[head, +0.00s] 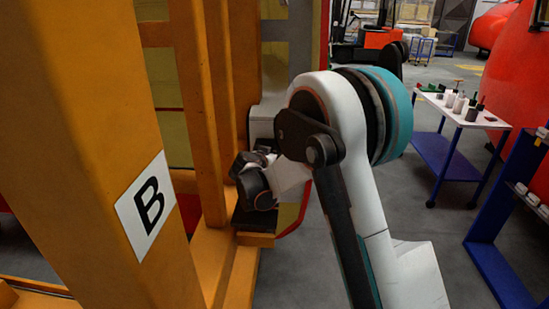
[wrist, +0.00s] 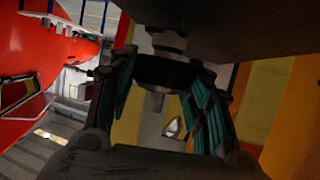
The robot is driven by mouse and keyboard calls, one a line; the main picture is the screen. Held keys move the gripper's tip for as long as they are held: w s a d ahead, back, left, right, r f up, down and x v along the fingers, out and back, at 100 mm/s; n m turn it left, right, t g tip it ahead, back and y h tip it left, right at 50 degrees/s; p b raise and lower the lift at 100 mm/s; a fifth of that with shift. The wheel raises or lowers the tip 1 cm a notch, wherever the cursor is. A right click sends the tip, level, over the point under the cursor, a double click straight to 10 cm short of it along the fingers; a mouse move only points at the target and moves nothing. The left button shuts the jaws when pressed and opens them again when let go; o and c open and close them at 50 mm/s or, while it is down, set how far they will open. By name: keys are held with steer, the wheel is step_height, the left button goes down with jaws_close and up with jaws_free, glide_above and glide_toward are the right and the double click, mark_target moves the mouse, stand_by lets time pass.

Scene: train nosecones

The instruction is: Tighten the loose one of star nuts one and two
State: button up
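In the wrist view a dark round nut-like part (wrist: 165,72) sits on a light grey threaded-looking shaft, which also sticks out below it. I take it for a star nut, but cannot tell whether it is number one or two. My gripper (wrist: 160,80) has its two teal-padded fingers on either side of this part, with their tips close to its edges. I cannot tell whether they touch it. In the head view my arm and the orange frame hide the fingers and the nut. No second star nut can be made out.
An orange frame (head: 85,120) with a sign "B" (head: 149,206) stands close at left. A blue cart (head: 445,150) with small items on its top, a blue rack (head: 490,240) and a red nosecone (head: 515,80) are at right. Grey floor between is clear.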

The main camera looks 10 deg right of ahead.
steer(key=shift+o, duration=0.6)
steer(key=shift+r, duration=0.15)
step_height(320, 180, up, 10)
steer(key=shift+f, duration=0.1)
